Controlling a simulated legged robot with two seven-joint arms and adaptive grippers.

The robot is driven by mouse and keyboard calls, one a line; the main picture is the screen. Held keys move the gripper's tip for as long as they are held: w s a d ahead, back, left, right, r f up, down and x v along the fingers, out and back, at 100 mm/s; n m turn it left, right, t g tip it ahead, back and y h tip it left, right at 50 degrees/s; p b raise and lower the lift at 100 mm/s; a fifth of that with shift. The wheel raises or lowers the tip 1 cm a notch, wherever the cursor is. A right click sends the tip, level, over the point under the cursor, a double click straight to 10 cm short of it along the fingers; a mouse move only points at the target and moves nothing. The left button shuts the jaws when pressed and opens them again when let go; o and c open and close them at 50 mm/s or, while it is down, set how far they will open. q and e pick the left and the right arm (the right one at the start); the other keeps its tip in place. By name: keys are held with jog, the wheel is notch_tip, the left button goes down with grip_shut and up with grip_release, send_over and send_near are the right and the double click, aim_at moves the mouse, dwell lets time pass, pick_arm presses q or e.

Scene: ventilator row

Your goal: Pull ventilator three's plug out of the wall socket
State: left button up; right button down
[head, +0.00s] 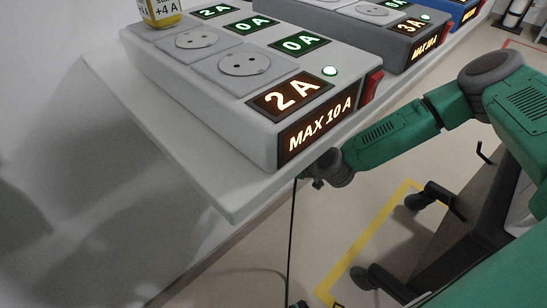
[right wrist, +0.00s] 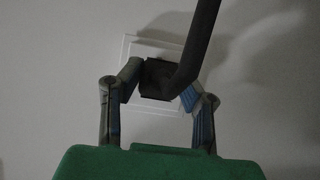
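In the right wrist view a black plug (right wrist: 155,80) sits at a pale square wall socket plate (right wrist: 132,50). A thick dark cable (right wrist: 203,45) runs from the plug up and out of the top edge. My right gripper (right wrist: 164,81) has its fingers apart, one on each side of the plug. The left fingertip is very close to the plug's edge; the right one is partly behind the cable. I cannot tell whether either touches. In the head view my right gripper (head: 318,178) is partly hidden below the shelf edge. My left gripper is not in view. No ventilator is clearly identifiable.
A white shelf (head: 160,130) carries a white power strip (head: 225,105) reading 2 A, MAX 10 A, with a red switch (head: 371,86). A grey strip (head: 385,52) reads 3A. A yellow-labelled box (head: 160,12) stands on top. A thin black cable (head: 292,235) hangs below the shelf.

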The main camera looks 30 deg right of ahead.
jog(key=shift+s, duration=0.25)
jog(key=shift+s+d+p, duration=0.25)
jog(key=shift+s, duration=0.5)
jog(key=shift+s+d+p, duration=0.25)
jog(key=shift+s+d, duration=0.05)
jog(key=shift+s, duration=0.4)
jog(key=shift+s+d+p, duration=0.25)
jog(key=shift+s, duration=0.5)
